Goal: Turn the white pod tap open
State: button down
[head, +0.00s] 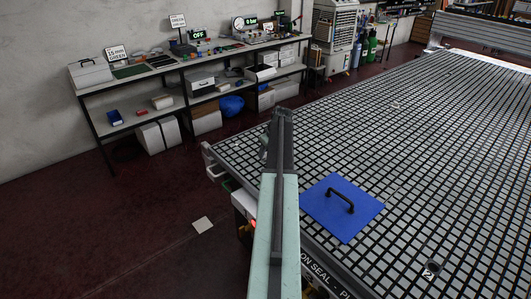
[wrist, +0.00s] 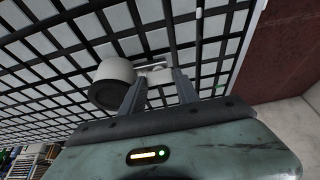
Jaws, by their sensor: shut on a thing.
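The tap's exact angle is hard to tell. In the head view, my gripper (head: 281,113) is at the far end of my arm, over the table's left edge. The pod is not clearly seen there.
The grid table (head: 430,130) fills the right side. A blue plate (head: 322,209) with a black handle lies on it, right of my arm. A small dark item (head: 434,267) sits by a label "2". A bench (head: 190,70) with boxes stands along the wall. Floor at left is mostly clear.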

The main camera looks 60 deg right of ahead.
dwell(0.4)
jog(key=c, duration=0.9)
grip_release()
jog(key=shift+r+p, duration=0.6)
jog(key=shift+p, duration=0.15)
jog(key=p+v, duration=0.6)
jog(key=v, duration=0.1)
jog(key=shift+s+f, duration=0.1)
jog(key=shift+s, duration=0.1)
